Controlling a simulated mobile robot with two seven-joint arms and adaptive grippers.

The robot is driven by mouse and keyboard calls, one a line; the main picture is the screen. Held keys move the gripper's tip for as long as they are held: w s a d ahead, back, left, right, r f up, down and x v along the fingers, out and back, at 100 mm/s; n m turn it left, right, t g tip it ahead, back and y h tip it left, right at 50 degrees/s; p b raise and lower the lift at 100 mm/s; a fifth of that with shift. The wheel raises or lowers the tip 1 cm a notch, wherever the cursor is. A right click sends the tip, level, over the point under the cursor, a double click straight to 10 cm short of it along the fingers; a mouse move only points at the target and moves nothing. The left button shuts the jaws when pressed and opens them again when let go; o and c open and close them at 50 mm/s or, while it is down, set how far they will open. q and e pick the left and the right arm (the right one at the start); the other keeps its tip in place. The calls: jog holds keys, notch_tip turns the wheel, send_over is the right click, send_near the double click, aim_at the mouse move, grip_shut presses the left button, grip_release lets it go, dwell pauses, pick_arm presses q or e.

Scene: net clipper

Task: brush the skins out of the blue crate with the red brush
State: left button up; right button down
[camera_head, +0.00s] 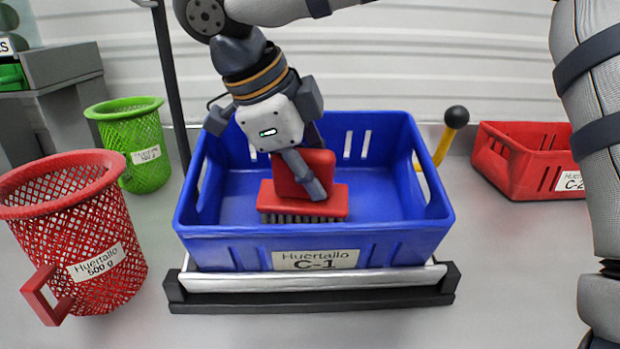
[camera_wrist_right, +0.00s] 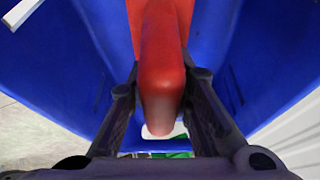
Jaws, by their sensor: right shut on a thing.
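The blue crate (camera_head: 400,240), labelled C-1, stands upright; its inside also shows in the right wrist view (camera_wrist_right: 75,70). The red brush (camera_head: 335,200) is inside the crate, dark bristles down, near the front wall. My right gripper (camera_head: 308,178) reaches in from above and is shut on the upright red grip of the brush. In the right wrist view both fingers flank the red grip (camera_wrist_right: 160,75). I cannot make out any skins; the brush and the front wall hide part of the crate floor. My left gripper is not in view.
The crate rests on a low metal stand (camera_head: 310,283) with black ends. A red mesh basket (camera_head: 75,235) and a green one (camera_head: 145,150) stand left. A yellow lever (camera_head: 444,146) and a red crate (camera_head: 520,165) are right. The bench front is mostly clear.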

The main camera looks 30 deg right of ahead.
aim_at(309, 146)
jog(key=shift+s+d, duration=0.55)
jog(key=shift+d, duration=0.4)
jog(key=shift+s+d, duration=0.6)
jog(key=shift+d, duration=0.35)
jog(key=shift+s+d, duration=0.55)
jog(key=shift+d, duration=0.4)
jog(key=shift+w+a, duration=0.6)
jog(key=shift+a, duration=0.45)
jog(key=shift+w+a, duration=0.65)
jog(key=shift+a, duration=0.35)
jog(key=shift+w+a, duration=0.6)
jog(key=shift+a, duration=0.45)
jog(key=shift+w+d+r, duration=0.25)
jog(key=shift+w+d, duration=0.3)
jog(key=shift+w, duration=0.15)
jog(key=shift+s+d, duration=0.65)
jog(key=shift+d, duration=0.35)
jog(key=shift+s+d, duration=0.6)
jog(key=shift+d, duration=0.4)
jog(key=shift+s+d, duration=0.65)
jog(key=shift+d, duration=0.35)
jog(key=shift+w+a+r, duration=0.1)
jog(key=shift+w+a, duration=0.55)
jog(key=shift+a, duration=0.4)
jog(key=shift+w+a+f, duration=0.1)
jog(key=shift+w+a, duration=0.55)
jog(key=shift+a, duration=0.35)
jog(key=shift+w+a+r, duration=0.1)
jog(key=shift+w+a, duration=0.55)
jog(key=shift+a, duration=0.4)
